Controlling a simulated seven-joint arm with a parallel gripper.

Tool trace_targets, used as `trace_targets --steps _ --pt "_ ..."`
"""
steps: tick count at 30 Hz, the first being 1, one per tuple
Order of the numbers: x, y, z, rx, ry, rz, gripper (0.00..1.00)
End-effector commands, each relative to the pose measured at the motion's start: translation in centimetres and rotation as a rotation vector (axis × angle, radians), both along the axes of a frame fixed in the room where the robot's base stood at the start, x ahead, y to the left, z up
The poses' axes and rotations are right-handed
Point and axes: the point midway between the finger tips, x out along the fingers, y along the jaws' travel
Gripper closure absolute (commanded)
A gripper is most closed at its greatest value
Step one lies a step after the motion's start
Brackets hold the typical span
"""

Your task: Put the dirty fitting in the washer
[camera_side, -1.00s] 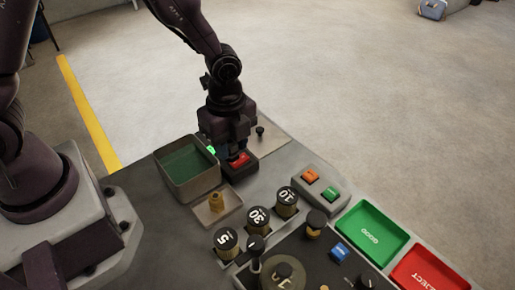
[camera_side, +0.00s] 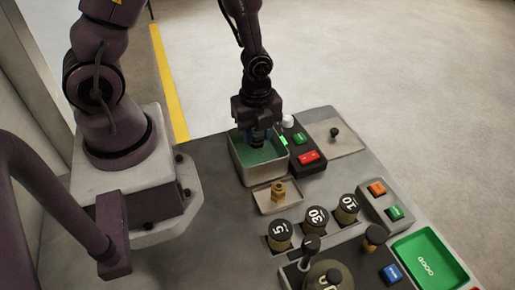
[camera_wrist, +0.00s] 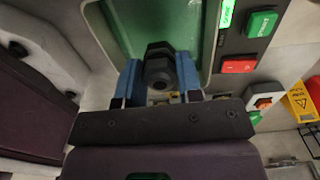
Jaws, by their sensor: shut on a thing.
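The washer (camera_side: 264,173) is an open grey box with a green inside. My gripper (camera_side: 262,138) points down at the washer's opening in the side view, with its fingertips at or just inside the rim. In the wrist view, the blue fingers of my gripper (camera_wrist: 160,82) are shut on a dark fitting (camera_wrist: 159,62) with a hexagonal body, and the washer's green inside (camera_wrist: 122,24) lies beyond it. The side view largely hides the held fitting. I cannot tell whether it touches the washer floor.
A brass fitting (camera_side: 279,190) stands in a small tray in front of the washer. A control box with a green button (camera_side: 299,139), a red button (camera_side: 309,157) and a white knob (camera_side: 288,121) adjoins the washer. Black-topped cylinders (camera_side: 317,218) and a green GOOD tray (camera_side: 428,262) lie nearer the front.

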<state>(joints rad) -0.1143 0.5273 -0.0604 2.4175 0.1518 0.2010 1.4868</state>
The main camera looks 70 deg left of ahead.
Motion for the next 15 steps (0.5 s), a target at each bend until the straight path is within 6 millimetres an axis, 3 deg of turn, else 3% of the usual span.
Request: trace_targets --steps 10,15 --pt "0.0 0.0 -3.9 0.0 0.002 0.001 0.95" --pt "0.0 0.0 -4.8 0.001 -0.001 0.001 0.95"
